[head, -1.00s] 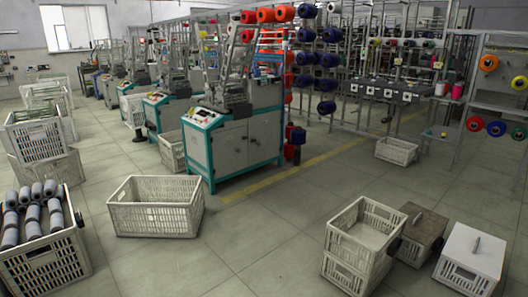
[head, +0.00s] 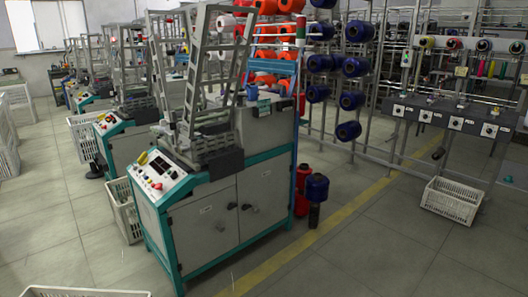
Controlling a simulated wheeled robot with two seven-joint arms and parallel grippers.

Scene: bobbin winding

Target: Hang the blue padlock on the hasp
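I cannot pick out the padlock for sure. A small blue object (head: 252,92) stands on top of the nearest winding machine, too small to identify. I cannot make out a hasp for sure either. The machine's grey cabinet (head: 208,226) has two shut-looking doors with small dark fittings (head: 232,206) near the line where they meet. Neither of my grippers is in view.
A teal-edged control panel (head: 157,174) juts out on the machine's left. Red and dark blue spools (head: 316,188) stand on the floor at its right. White crates lie at the right (head: 452,200) and bottom left (head: 85,293). Open floor lies in front.

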